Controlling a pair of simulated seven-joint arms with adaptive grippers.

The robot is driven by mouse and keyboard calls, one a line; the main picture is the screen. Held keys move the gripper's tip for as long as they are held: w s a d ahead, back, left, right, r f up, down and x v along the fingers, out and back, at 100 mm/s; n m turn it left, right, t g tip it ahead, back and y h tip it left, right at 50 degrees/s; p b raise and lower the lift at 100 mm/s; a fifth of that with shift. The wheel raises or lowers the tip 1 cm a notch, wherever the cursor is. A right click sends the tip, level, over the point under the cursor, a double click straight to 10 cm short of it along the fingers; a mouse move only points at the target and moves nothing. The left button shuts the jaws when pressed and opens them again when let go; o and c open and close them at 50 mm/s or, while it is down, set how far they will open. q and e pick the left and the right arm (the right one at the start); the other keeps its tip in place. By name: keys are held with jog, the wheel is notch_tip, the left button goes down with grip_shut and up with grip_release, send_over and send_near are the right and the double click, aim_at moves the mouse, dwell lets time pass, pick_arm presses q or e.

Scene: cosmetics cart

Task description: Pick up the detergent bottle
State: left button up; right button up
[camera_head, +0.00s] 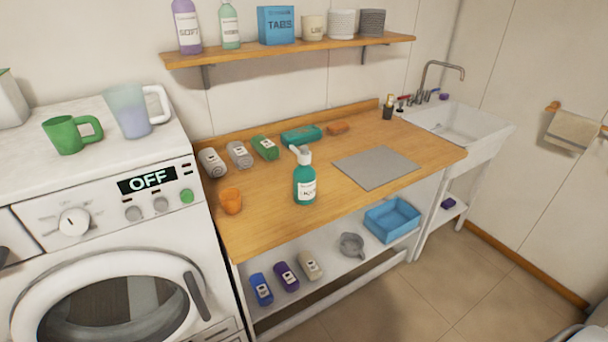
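A teal pump bottle (305,182) with a white pump head and a white label stands upright near the front middle of the wooden counter (262,220). Its label is too small to read for certain. Other bottles are in view, and I cannot tell from the labels which one is the detergent bottle. A purple bottle (186,28) and a pale green bottle (229,26) stand on the wall shelf (290,50). Neither of my grippers is in view, and nothing touches the teal bottle.
An orange cup (231,201) stands left of the teal bottle, and a grey mat (376,167) lies to its right. Several containers lie along the counter's back. The washing machine (120,250) is at left, the sink (455,122) at right. A blue basket (392,219) sits below.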

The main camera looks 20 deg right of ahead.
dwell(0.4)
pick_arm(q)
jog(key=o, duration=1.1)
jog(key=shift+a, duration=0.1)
